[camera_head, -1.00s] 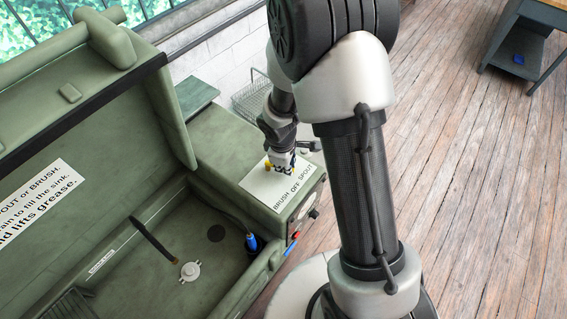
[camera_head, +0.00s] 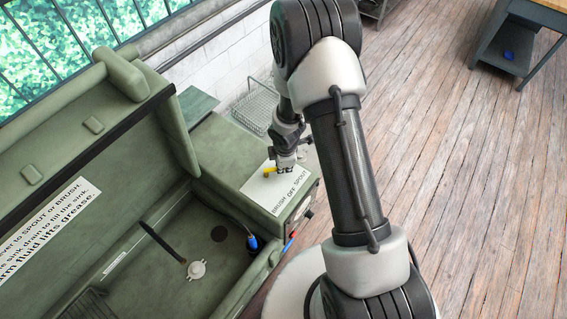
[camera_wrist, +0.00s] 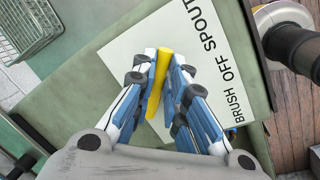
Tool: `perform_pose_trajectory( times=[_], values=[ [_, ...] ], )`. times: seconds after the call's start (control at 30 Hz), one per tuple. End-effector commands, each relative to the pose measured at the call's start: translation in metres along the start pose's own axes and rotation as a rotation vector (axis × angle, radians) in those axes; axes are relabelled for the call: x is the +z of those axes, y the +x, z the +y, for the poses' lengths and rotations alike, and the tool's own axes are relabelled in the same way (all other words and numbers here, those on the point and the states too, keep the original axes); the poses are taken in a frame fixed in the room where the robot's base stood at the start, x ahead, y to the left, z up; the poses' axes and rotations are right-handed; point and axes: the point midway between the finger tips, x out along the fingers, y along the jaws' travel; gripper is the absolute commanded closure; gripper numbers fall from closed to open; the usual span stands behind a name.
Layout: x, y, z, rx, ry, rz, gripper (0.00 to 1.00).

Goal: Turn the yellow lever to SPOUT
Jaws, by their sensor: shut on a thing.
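The yellow lever (camera_wrist: 158,80) sits on a white label plate (camera_wrist: 120,62) lettered BRUSH, OFF and SPOUT. My gripper (camera_wrist: 163,66) is shut on the lever, with one blue-and-white finger on each side of it. In the wrist view the lever's long side runs up the picture, leaning slightly right at its top. In the head view my gripper (camera_head: 284,169) is low over the plate (camera_head: 262,197), and the lever's yellow end (camera_head: 269,170) shows to its left. The fingers hide part of the lever, so I cannot tell which word it points to.
The plate is on the green side box of a parts washer. Its sink (camera_head: 150,290) lies left, with a white drain fitting (camera_head: 197,269), a dark spout (camera_head: 160,240) and a blue-ended brush (camera_head: 252,242). A wire basket (camera_head: 256,106) is behind. Wooden floor lies open at right.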

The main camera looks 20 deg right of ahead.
Motion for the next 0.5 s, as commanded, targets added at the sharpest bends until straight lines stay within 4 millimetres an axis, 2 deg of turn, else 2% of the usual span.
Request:
perform_pose_trajectory(
  times=[0.27,0.3,0.5],
  values=[
    [-0.0006,-0.0001,0.0010,0.003,-0.006,0.001,1.00],
    [-0.0006,-0.0001,0.0010,0.003,-0.006,0.001,0.85],
    [-0.0005,-0.0001,0.0008,0.002,-0.004,0.001,0.72]
  ],
)
